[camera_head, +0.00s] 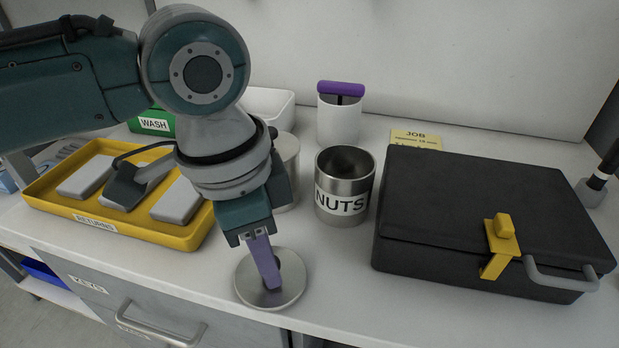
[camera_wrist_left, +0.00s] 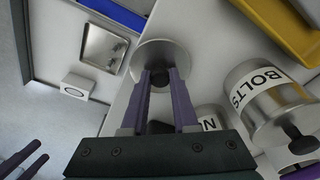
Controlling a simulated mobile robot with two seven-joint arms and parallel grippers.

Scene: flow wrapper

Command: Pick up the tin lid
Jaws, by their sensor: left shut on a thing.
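The tin lid (camera_head: 243,287) is a round, grey metal disc with a dark knob, near the front edge of the white worktop. My left gripper (camera_head: 272,283) points down and is shut on the knob. The lid also shows in the left wrist view (camera_wrist_left: 150,52), with the knob between the purple fingers (camera_wrist_left: 160,76). I cannot tell whether the lid touches the worktop. The open NUTS tin (camera_head: 342,203) stands upright just behind and right of it. Two purple fingers, seemingly of my right gripper (camera_wrist_left: 30,158), show apart at the wrist view's lower left.
A yellow RETURNS tray (camera_head: 130,226) with grey blocks lies left. A black case (camera_head: 470,205) with a yellow latch fills the right. The BOLTS tin (camera_wrist_left: 262,98) stands behind my left arm. A white cup (camera_head: 338,122) is at the back. A drawer handle (camera_head: 160,328) sticks out below.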

